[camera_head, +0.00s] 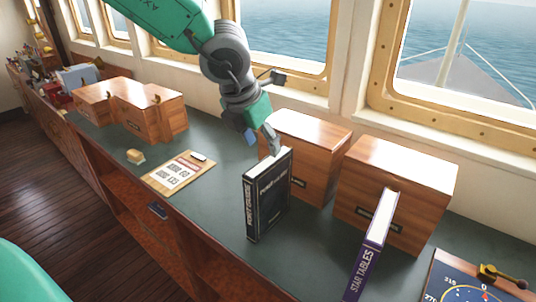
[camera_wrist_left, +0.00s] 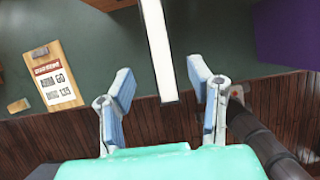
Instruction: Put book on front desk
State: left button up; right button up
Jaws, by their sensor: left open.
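A black book (camera_head: 268,196) stands upright on the dark green desk top (camera_head: 215,205), its spine facing left. A purple book, "Star Tables" (camera_head: 372,246), stands upright farther right, slightly tilted in the picture. My left gripper (camera_head: 262,141) is open just above the top edge of the black book. In the left wrist view the white page edge of the black book (camera_wrist_left: 158,50) runs up between the spread fingers (camera_wrist_left: 164,88), with gaps on both sides. The purple book (camera_wrist_left: 287,35) shows at the upper right there. My right gripper is not in view.
Wooden drawer boxes (camera_head: 308,140) and (camera_head: 400,175) stand behind the books, below the windows. A clipboard (camera_head: 178,173) and a small wooden block (camera_head: 136,156) lie to the left. A chart instrument (camera_head: 470,285) is at the lower right. Desk between clipboard and black book is clear.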

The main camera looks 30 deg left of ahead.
pick_arm(q)
jog(key=v, duration=0.4)
jog(key=shift+s+r, duration=0.1)
jog(key=shift+r, duration=0.2)
dwell(0.3)
